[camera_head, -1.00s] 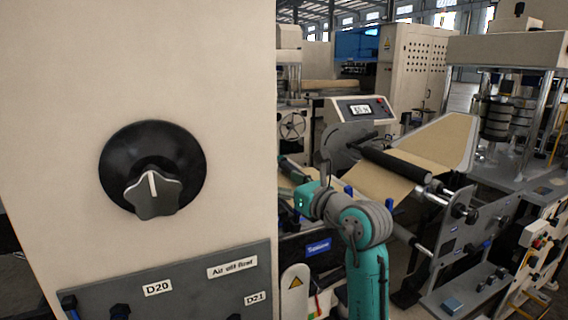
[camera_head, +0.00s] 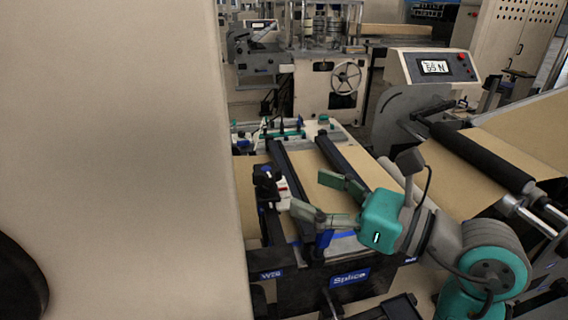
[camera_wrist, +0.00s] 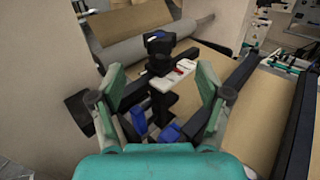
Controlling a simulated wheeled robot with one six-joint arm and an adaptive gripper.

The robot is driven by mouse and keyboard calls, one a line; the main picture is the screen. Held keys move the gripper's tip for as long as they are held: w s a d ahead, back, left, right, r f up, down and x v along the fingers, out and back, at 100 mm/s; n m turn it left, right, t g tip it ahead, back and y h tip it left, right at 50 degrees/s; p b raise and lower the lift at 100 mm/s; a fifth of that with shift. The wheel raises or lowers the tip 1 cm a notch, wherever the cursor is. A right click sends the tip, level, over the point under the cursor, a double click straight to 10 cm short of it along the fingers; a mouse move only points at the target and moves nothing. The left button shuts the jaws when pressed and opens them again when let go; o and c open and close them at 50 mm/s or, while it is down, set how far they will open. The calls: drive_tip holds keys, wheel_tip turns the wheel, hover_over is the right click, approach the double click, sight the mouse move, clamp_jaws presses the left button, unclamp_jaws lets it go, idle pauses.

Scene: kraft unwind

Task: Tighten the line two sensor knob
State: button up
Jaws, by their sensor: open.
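A small black and blue knob (camera_head: 266,171) tops a dark post at the near left corner of the splice table. In the wrist view the dark knob (camera_wrist: 158,42) stands upright, with a white sensor block (camera_wrist: 172,74) with red marks just below it. No label in view names it as line two. My gripper (camera_head: 308,190) is open, its teal fingers apart and pointing left towards the post. In the wrist view my gripper (camera_wrist: 160,76) has the sensor post between its fingers' lines of sight, with the knob beyond the tips. I see no contact.
A large beige panel (camera_head: 110,150) blocks the left side. Two dark bars (camera_head: 290,185) cross the kraft web on the splice table. Blue parts (camera_wrist: 168,132) sit low between the fingers. A console with a display (camera_head: 434,67) and a handwheel (camera_head: 345,77) stand behind.

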sight(277, 179)
drive_tip(key=x, duration=0.9)
drive_tip(key=shift+w+a, duration=0.15)
drive_tip(key=shift+a, duration=0.2)
drive_tip(key=c, duration=1.2)
